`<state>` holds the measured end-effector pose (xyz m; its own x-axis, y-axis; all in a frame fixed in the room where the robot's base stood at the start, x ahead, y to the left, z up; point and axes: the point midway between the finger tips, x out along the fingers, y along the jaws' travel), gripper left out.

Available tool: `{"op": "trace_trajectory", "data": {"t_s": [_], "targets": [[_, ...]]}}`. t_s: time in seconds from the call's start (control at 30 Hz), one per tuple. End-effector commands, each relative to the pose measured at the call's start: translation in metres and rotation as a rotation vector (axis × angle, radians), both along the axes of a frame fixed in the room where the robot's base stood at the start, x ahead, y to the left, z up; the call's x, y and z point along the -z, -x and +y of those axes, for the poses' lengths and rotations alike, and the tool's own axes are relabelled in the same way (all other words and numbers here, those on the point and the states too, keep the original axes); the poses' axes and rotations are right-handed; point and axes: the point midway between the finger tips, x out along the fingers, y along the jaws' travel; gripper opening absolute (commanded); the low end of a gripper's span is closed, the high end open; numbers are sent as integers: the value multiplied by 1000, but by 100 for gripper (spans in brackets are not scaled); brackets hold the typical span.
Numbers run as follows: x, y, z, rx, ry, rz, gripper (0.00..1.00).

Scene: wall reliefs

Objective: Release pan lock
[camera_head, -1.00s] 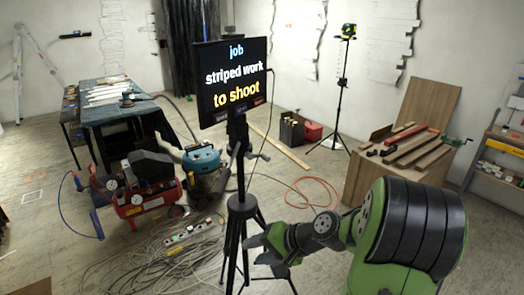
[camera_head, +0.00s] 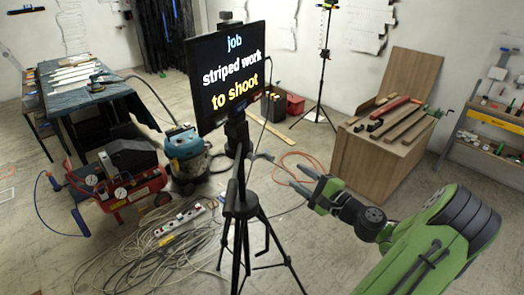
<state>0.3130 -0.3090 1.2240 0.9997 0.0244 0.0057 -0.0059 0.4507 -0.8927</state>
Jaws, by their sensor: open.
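A black tripod (camera_head: 243,207) stands in the middle of the floor and carries a flat screen (camera_head: 229,75) with white, blue and yellow words. Below the screen is the tripod head (camera_head: 237,130), with small handles or knobs on it; a thin lever (camera_head: 263,157) sticks out to its right. I cannot tell which of these is the pan lock. My gripper (camera_head: 297,175) is open and empty, to the right of the tripod and a little below the head. It points left towards the tripod and appears apart from it.
Cables and a power strip (camera_head: 178,222) lie on the floor left of the tripod. A red compressor (camera_head: 122,185) and a blue vacuum (camera_head: 185,155) stand behind them. A wooden box with planks (camera_head: 375,158) stands at the right. An orange hose (camera_head: 300,160) lies behind my gripper.

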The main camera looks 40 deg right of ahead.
Motion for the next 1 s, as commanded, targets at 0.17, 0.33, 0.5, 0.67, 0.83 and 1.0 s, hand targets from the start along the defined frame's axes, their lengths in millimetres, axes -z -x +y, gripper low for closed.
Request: {"op": "trace_trajectory", "data": {"t_s": [0.17, 0.33, 0.5, 0.67, 0.83, 1.0], "targets": [[-3, -47, 4, -10, 1, -1, 46], [-3, -90, 5, -8, 3, 0, 46], [-3, -125, 6, -6, 2, 1, 46], [-1, -140, 5, -4, 1, 3, 46], [0, -141, 5, -3, 1, 3, 46], [0, -141, 5, -4, 2, 3, 33]]}}
